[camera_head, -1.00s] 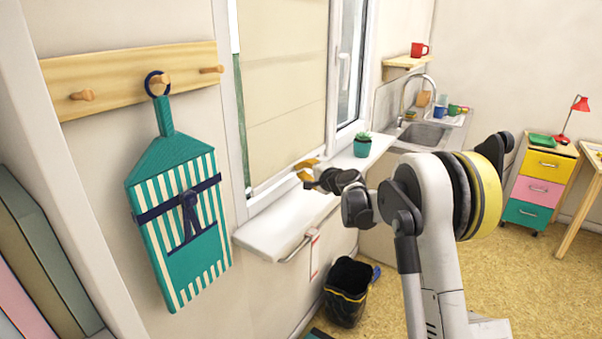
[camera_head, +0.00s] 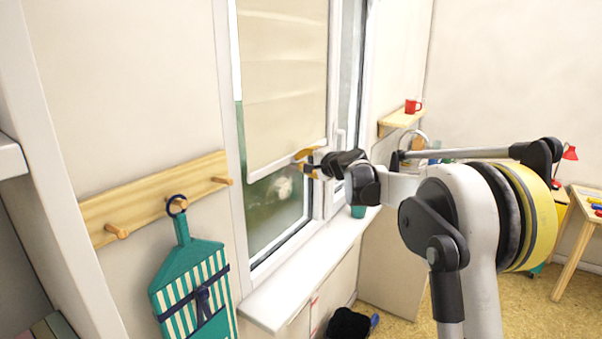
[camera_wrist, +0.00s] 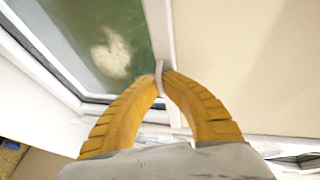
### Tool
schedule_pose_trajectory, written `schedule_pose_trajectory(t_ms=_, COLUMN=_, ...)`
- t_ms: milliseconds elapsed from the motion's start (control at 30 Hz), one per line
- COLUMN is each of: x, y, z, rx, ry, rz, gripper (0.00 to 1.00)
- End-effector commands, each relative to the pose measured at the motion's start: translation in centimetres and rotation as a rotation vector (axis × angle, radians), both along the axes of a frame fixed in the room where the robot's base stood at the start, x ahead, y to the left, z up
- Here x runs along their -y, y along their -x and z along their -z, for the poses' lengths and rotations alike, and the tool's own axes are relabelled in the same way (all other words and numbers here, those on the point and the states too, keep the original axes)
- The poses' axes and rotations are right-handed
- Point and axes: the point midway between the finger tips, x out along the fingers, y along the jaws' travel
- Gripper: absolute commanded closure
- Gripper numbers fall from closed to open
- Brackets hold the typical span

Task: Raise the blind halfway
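The cream blind (camera_head: 285,75) covers the upper part of the window, and bare glass (camera_head: 274,205) shows below it. Its white bottom bar (camera_head: 270,171) runs across the window a little above the sill. My gripper (camera_head: 303,161) is at the right end of this bar. In the wrist view, the yellow fingers of my gripper (camera_wrist: 162,76) close around a small pale ring or tab at the bar (camera_wrist: 160,30). The blind fabric (camera_wrist: 240,60) lies on one side of the bar and the glass (camera_wrist: 95,45) on the other.
The white sill (camera_head: 300,265) below is mostly clear, with a teal pot (camera_head: 358,211) partly hidden behind my arm. An apron (camera_head: 190,285) hangs from a wooden peg rail (camera_head: 150,198) at left.

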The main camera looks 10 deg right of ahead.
Motion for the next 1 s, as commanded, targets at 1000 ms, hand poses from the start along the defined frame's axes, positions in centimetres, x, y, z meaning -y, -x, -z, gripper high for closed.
schedule_pose_trajectory(t_ms=1000, x=0.0, y=0.0, z=-5.9, rx=0.000, ry=0.000, rz=0.000, gripper=0.84)
